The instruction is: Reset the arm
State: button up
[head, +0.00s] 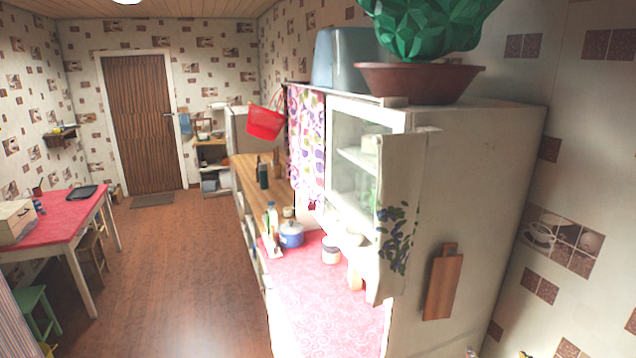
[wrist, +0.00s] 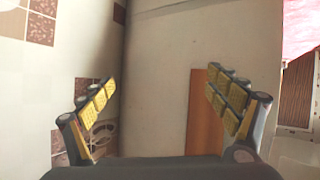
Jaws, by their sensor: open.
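My gripper (wrist: 160,105) shows in the wrist view with its two yellow-padded fingers spread wide apart. It is open and nothing is between the fingers. Behind the fingers stands the pale side of the cabinet (wrist: 165,60), with part of a wooden cutting board (wrist: 200,110) behind the right finger. In the head view neither my arm nor my gripper can be made out.
The white cabinet (head: 470,160) stands at right, with the hanging cutting board (head: 443,285) on its side. A counter with red oilcloth (head: 320,300) holds a blue pot (head: 291,235) and jars. A red table (head: 60,215) stands at left. The wooden floor (head: 190,270) between is clear.

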jog(key=s+a+f+m+g+h+b, duration=0.1)
jog(key=s+a+f+m+g+b, duration=0.15)
jog(key=s+g, duration=0.8)
jog(key=s+a+r+n+t+y+b, duration=0.1)
jog(key=s+a, duration=0.3)
jog(key=a, duration=0.4)
jog(key=s+a+r+n+t+y+b, duration=0.1)
jog(key=s+a+r+b, duration=0.1)
jog(key=s+a+r, duration=0.2)
jog(key=s+a+r+n+t+y+b, duration=0.1)
jog(key=s+a+r+b, duration=0.1)
jog(key=s+a, duration=0.4)
jog(key=a+r, duration=0.1)
jog(key=a, duration=0.4)
jog(key=shift+a+n+t+y+b, duration=0.3)
jog(key=shift+a+n+t+y, duration=0.05)
jog(key=shift+y, duration=0.05)
jog(key=shift+d, duration=0.1)
jog(key=shift+c, duration=1)
